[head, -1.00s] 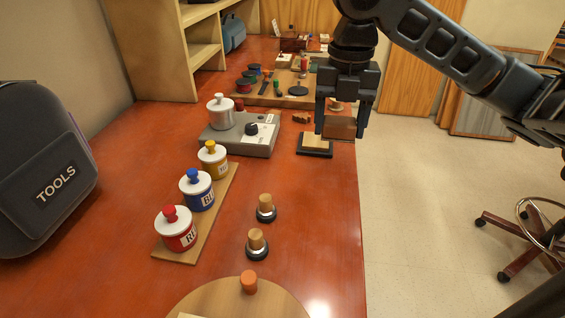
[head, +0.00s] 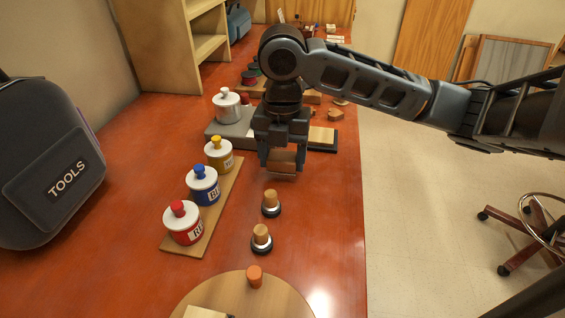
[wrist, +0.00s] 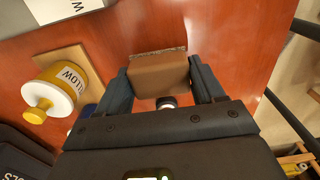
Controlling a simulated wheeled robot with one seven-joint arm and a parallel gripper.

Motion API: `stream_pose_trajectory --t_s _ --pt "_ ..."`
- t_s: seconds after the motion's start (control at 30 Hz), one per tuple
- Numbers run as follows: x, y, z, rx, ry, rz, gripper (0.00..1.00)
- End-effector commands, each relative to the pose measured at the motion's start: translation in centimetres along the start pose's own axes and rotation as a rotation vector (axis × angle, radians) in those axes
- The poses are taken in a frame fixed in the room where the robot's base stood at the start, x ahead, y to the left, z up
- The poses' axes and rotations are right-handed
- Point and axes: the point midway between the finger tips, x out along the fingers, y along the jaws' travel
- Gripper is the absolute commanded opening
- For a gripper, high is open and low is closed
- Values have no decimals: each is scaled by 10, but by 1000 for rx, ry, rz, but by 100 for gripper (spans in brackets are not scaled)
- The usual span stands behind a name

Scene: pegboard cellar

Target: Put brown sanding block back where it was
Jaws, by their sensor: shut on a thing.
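My gripper (head: 283,168) is shut on the brown sanding block (head: 284,159) and holds it in the air above the red-brown bench, in front of the grey device. In the wrist view the block (wrist: 158,76) sits between my two fingers, with a thin rough layer along its far edge. A dark pad with a tan top (head: 322,137) lies to the right behind my gripper; its left part is hidden by the gripper.
Red (head: 183,226), blue (head: 204,187) and yellow (head: 219,155) pots stand on a wooden strip to the left. A round board (head: 240,301) lies nearest. A grey device (head: 226,130) stands behind.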

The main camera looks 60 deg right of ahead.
Motion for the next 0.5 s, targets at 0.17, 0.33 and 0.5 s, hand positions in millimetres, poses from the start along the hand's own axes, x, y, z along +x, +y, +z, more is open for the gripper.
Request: stream_pose_trajectory --t_s 0.17,0.33,0.5 --pt "23 0 0 1 1 0 39" --pt "25 0 0 0 0 1 39" --pt "28 0 0 0 0 1 39"
